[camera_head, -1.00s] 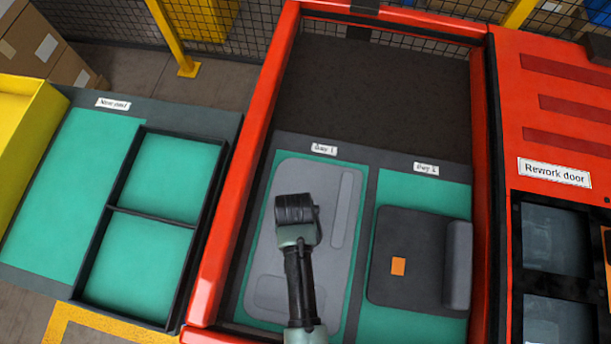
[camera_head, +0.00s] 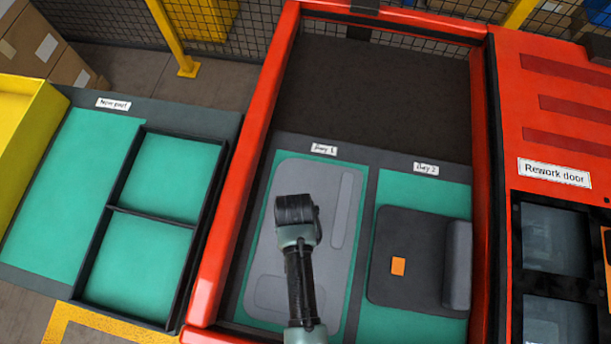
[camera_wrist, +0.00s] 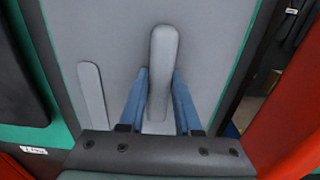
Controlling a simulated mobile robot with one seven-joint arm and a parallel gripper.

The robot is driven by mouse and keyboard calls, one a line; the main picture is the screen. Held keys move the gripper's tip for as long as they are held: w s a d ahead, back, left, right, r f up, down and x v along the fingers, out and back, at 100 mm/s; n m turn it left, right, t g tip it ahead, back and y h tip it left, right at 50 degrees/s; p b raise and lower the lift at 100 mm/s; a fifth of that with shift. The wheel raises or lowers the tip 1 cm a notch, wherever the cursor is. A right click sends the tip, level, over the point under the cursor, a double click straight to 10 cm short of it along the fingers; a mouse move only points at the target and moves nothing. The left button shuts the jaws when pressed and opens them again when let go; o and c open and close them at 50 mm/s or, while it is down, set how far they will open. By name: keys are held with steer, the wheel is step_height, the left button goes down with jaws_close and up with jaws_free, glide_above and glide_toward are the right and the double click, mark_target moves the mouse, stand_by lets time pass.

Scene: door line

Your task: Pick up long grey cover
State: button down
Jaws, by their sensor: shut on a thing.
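The long grey cover (camera_head: 312,180) is a flat, light grey panel with rounded corners, lying on the green mat of Bay 1. A long narrow raised strip (camera_head: 341,210) runs along its right side. My gripper (camera_head: 296,212) is over the middle of the cover and hides that part of it in the head view. In the wrist view, the two blue fingers of my gripper (camera_wrist: 160,90) stand on either side of a raised grey grip bar (camera_wrist: 164,55) on the cover and are shut on it. The fingertip contact is hard to see.
Bay 2 beside it holds a dark grey cover (camera_head: 408,240) with an orange square and a thick right edge. Red frame walls (camera_head: 245,170) flank the bays. The dark area (camera_head: 375,90) behind is bare. The left table's green compartments (camera_head: 172,178) are empty.

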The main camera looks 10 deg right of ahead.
steer(key=shift+r, duration=0.15)
step_height(320, 180, up, 26)
steer(key=p, duration=1.9)
steer(key=shift+d, duration=0.1)
